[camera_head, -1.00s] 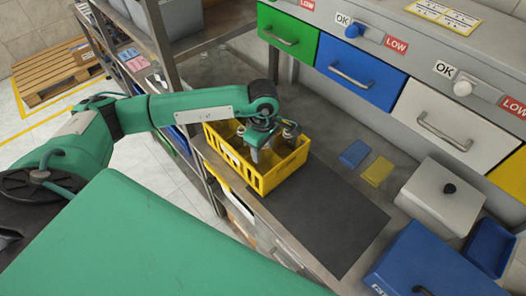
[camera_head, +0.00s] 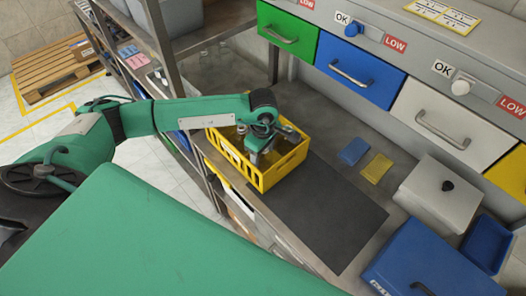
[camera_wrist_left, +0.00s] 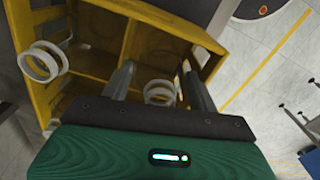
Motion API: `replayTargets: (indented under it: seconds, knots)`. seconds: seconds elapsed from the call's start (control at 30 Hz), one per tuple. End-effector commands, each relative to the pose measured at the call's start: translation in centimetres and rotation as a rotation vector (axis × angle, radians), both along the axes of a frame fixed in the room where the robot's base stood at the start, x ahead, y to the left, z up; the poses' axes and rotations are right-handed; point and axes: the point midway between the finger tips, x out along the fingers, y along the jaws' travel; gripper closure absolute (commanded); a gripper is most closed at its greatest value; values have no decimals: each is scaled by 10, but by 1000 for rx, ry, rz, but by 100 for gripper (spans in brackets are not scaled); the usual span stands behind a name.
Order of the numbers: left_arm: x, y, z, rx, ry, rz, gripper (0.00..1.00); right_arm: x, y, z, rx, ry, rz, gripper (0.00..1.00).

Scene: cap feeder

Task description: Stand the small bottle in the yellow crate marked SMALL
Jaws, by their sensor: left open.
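The yellow crate (camera_head: 262,181) stands on the bench at the edge of a dark mat. Its marking is not readable here. My left gripper (camera_wrist_left: 159,72) is over and partly inside the crate, its two fingers apart. In the left wrist view, a pale ring-shaped bottle top (camera_wrist_left: 159,93) shows between the fingers; I cannot tell whether they touch it. A second bottle top (camera_wrist_left: 42,63) is near the crate's left side in that view. Which one is the small bottle is unclear. The gripper hides part of the crate in the head view. My right gripper is not in view.
The dark mat (camera_head: 325,215) beside the crate is clear. Blue (camera_head: 354,151) and yellow (camera_head: 377,168) pads lie behind it. A grey lidded box (camera_head: 440,195) and blue box (camera_head: 430,262) stand at right.

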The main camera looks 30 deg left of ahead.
Motion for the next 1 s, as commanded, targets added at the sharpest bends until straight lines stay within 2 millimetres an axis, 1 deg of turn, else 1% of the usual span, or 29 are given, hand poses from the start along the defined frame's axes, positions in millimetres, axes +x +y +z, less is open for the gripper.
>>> replayTargets:
  seconds: [0.03,0.07,0.1,0.17,0.4,0.5,0.6,0.7,0.8,1.0]
  knots:
    - [0,0,4,0,0,0,40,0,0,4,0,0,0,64]
    - [0,0,5,0,-2,0,40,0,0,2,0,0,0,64]
    - [1,0,8,-1,-5,0,40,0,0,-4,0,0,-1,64]
    - [2,0,18,-1,-6,-2,40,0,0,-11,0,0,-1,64]
    - [1,0,71,0,-7,-2,40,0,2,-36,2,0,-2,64]
    - [1,0,90,-1,-5,-1,40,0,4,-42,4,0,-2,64]
    - [1,0,105,-1,-4,-1,40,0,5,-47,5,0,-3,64]
    - [0,0,115,-1,-2,0,40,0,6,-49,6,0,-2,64]
    - [0,0,120,1,-1,0,40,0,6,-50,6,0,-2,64]
    - [0,0,123,0,0,0,40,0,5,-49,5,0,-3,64]
